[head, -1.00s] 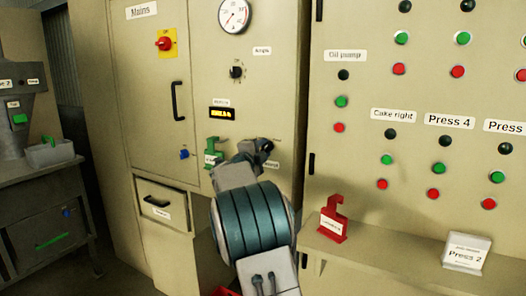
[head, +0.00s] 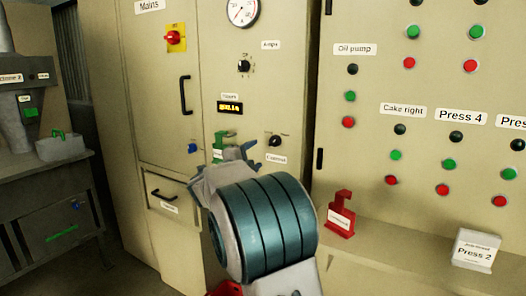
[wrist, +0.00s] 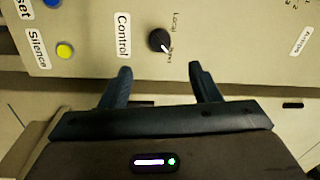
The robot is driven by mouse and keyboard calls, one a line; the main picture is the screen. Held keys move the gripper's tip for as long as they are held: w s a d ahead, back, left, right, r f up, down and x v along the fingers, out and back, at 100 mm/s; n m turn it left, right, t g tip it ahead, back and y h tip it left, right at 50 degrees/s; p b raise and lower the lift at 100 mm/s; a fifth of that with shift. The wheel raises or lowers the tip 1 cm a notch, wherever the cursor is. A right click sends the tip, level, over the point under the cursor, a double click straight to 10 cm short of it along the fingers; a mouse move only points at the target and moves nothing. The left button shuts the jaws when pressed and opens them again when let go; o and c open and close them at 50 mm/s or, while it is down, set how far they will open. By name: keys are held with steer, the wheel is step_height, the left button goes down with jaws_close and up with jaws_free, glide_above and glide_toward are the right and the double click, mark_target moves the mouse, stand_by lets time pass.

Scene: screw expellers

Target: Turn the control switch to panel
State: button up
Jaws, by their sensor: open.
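The control switch (head: 275,141) is a small black round knob above its "Control" label (head: 277,159) on the cream cabinet. In the wrist view the knob (wrist: 158,40) has a white pointer slanting to the lower right, toward the lower of two small words; the upper reads "Local", the lower is too blurred to be sure of. My gripper (wrist: 160,72) is open and empty, its two fingertips apart just below the knob in that picture, not around it. In the head view my gripper (head: 240,158) is left of the switch.
A green lockout-like piece (head: 222,147) is close beside my gripper on the cabinet. A red holder (head: 341,215) and a "Press 2" sign (head: 475,250) stand on the ledge at right. Yellow (wrist: 65,50) and blue buttons lie left of the knob in the wrist view.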

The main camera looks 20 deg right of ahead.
steer(key=shift+v, duration=1.5)
